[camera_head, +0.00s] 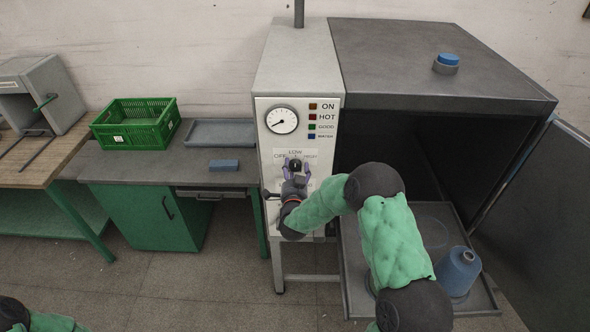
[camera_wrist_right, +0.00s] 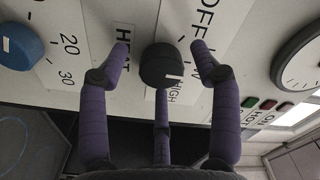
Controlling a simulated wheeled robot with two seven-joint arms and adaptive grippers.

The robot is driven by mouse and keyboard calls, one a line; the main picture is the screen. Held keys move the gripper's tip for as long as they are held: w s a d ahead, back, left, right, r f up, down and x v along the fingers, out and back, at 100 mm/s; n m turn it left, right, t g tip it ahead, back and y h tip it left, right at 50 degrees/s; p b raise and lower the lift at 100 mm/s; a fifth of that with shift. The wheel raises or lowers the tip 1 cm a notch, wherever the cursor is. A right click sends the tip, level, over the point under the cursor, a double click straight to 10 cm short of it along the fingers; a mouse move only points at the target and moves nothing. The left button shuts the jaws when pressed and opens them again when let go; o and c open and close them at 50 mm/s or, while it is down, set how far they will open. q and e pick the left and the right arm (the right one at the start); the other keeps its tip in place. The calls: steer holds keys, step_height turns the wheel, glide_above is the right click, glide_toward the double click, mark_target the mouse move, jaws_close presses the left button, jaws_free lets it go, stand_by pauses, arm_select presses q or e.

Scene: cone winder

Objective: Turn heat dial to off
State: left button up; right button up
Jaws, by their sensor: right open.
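The heat dial (camera_head: 295,165) is a small black knob on the white control panel, with OFF at its left and LOW above it. In the right wrist view the black heat dial (camera_wrist_right: 160,66) shows a white mark on the side by the HIGH label. My right gripper (camera_head: 295,178) is at the panel, just below the dial. In the wrist view its purple fingers (camera_wrist_right: 161,52) are spread open around the dial, with gaps on both sides and a third finger behind. My left gripper is out of view.
A blue dial (camera_wrist_right: 16,46) with numbers sits beside the heat dial. A gauge (camera_head: 282,120) and coloured lamps are above. The oven door (camera_head: 540,210) stands open at the right, with a blue cone (camera_head: 458,270) on the tray. A green crate (camera_head: 135,123) stands on the left bench.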

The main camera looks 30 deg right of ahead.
steer(key=shift+w, duration=0.1)
steer(key=c, duration=1.1)
steer(key=shift+c, duration=0.3)
steer(key=shift+f+n+b, duration=0.15)
steer(key=shift+n+b, duration=0.8)
steer(key=shift+n, duration=0.25)
steer(key=n+b, duration=0.1)
steer(key=n, duration=0.1)
steer(key=shift+n, duration=0.3)
steer(key=n+b, duration=0.1)
steer(key=n, duration=0.2)
steer(key=shift+n+b, duration=0.3)
steer(key=shift+n, duration=1.6)
steer(key=shift+f+n+b, duration=0.1)
steer(key=shift+n+b, duration=0.2)
